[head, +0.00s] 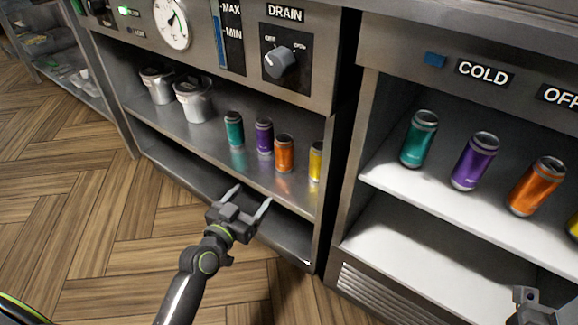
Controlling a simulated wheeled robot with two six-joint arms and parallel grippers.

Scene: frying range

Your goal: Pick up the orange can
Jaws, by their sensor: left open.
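An orange can (284,153) stands upright on the shelf of the left unit, between a purple can (264,136) and a yellow can (316,161). A second orange can (536,186) stands upright on the white shelf of the cold unit at the right. My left gripper (252,196) is open and empty, in front of the left unit and below its row of cans in the picture. Its fingers point toward the shelf, apart from the cans. Part of my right gripper (527,298) shows at the bottom right corner; its jaws are not clear.
A teal can (234,129) and metal pots (194,99) share the left shelf. Teal (419,139) and purple (475,161) cans stand on the cold shelf (385,177), with a yellow can (573,226) cut off at the edge. A divider (343,150) separates the units.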

